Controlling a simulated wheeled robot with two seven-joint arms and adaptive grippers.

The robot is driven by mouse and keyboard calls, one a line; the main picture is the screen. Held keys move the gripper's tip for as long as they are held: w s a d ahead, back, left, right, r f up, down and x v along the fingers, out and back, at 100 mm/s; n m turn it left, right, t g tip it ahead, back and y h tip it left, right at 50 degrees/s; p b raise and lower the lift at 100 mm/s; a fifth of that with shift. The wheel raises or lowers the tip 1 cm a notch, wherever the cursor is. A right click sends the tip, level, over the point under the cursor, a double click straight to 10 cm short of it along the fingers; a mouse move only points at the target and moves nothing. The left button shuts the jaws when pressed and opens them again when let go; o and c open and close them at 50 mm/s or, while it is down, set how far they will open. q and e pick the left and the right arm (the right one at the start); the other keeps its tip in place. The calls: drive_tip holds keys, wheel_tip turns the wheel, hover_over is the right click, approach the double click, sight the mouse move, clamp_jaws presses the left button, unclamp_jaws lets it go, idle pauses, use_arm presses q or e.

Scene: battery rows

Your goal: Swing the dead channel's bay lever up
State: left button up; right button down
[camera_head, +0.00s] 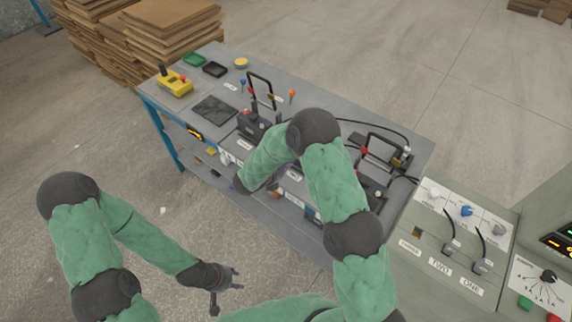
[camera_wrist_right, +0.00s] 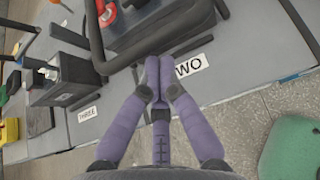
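In the right wrist view, my right gripper (camera_wrist_right: 158,75) has its fingers together at the tips. They are at a dark bent lever bar (camera_wrist_right: 100,55) beside the TWO label (camera_wrist_right: 193,67); I cannot tell whether they touch or grip it. In the head view my right arm covers bay two and most of that gripper. A black hoop lever (camera_head: 261,84) stands raised at the bench's far left bay. Another black hoop (camera_head: 385,139) shows at the right bay. My left gripper (camera_head: 226,285) is open and empty, over the floor in front of the bench.
A grey bench (camera_head: 216,57) carries a yellow device (camera_head: 174,82), small trays and cables. A control panel (camera_head: 422,226) with knobs and THREE, TWO, ONE labels is at the right. Lamps (camera_head: 566,230) show at the right edge, partly cut off. Stacked boards (camera_head: 170,20) stand behind.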

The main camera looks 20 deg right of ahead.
drive_tip(key=shift+r+y+p, duration=0.3)
drive_tip(key=shift+r, duration=0.15)
drive_tip(key=shift+r+g, duration=0.2)
drive_tip(key=shift+g, duration=0.1)
drive_tip(key=w+d+r+g+y+p, duration=0.1)
drive_tip(key=d+r+g+y+p, duration=0.15)
drive_tip(key=r+p, duration=0.55)
drive_tip(key=w+d+r+g+y+p, duration=0.15)
drive_tip(key=r+y+p, duration=0.3)
drive_tip(key=p, duration=0.75)
drive_tip(key=w+d+r+p, duration=0.1)
drive_tip(key=w+d+r, duration=0.5)
drive_tip(key=d, duration=0.1)
drive_tip(key=shift+w+d+g+h, duration=0.2)
drive_tip(key=shift+d+g+h, duration=0.1)
drive_tip(key=shift+g, duration=0.1)
drive_tip(key=shift+d, duration=0.1)
drive_tip(key=shift+f, duration=0.1)
